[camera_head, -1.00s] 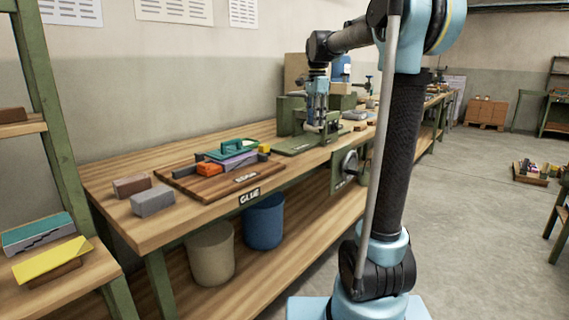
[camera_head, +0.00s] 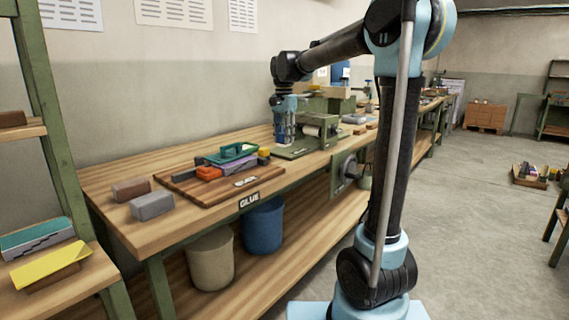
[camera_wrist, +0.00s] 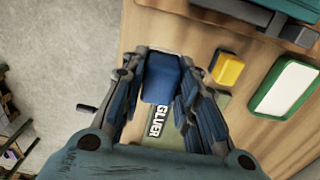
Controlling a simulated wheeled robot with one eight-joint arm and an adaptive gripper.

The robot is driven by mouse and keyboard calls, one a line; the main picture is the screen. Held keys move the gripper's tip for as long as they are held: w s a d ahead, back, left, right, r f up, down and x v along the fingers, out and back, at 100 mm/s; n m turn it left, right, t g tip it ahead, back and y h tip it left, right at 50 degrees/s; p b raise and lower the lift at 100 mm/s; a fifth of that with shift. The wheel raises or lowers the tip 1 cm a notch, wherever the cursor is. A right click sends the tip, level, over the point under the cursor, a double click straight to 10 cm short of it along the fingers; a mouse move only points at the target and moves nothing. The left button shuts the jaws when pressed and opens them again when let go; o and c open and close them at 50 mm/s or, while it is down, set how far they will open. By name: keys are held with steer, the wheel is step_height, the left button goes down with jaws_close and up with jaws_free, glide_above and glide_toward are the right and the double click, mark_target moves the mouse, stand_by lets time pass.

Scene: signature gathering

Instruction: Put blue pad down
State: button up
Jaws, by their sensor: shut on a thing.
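A blue pad (camera_wrist: 160,78) sits between the fingers of my gripper (camera_wrist: 165,68) in the wrist view, with a finger on each side. My gripper is shut on it. In the head view my gripper (camera_head: 284,142) points down beside the green machine (camera_head: 318,130) on the workbench. The pad cannot be told apart from the blue fingers there. In the wrist view a green plate with a "GLUER" label (camera_wrist: 156,122) shows just below the pad. I cannot tell whether the pad touches anything beneath it.
A yellow block (camera_wrist: 228,69) and a green-rimmed white piece (camera_wrist: 284,88) lie right of my gripper in the wrist view. In the head view a wooden board (camera_head: 187,182) with several parts lies left of my gripper. Brown (camera_head: 130,189) and grey (camera_head: 152,205) blocks sit near the bench's left end.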

steer(key=shift+f, duration=4)
steer(key=o, duration=1.1)
steer(key=shift+f, duration=0.1)
step_height(320, 180, up, 12)
steer(key=shift+r, duration=0.1)
steer(key=s+d+f+n+t, duration=0.1)
steer(key=s+d+f+n, duration=0.1)
steer(key=s+d+f, duration=0.45)
steer(key=s+d+f+n, duration=0.2)
steer(key=s+d+f, duration=0.1)
steer(key=s+d, duration=0.6)
steer(key=s+d+f+n, duration=0.2)
steer(key=s+d+f, duration=0.1)
steer(key=s+f, duration=0.5)
steer(key=s+d+f+n+t, duration=0.1)
steer(key=s+d+f, duration=0.2)
steer(key=s+f, duration=0.5)
step_height(320, 180, down, 2)
steer(key=shift+s+f+n, duration=0.15)
steer(key=shift+f+n, duration=0.1)
steer(key=shift+n, duration=0.15)
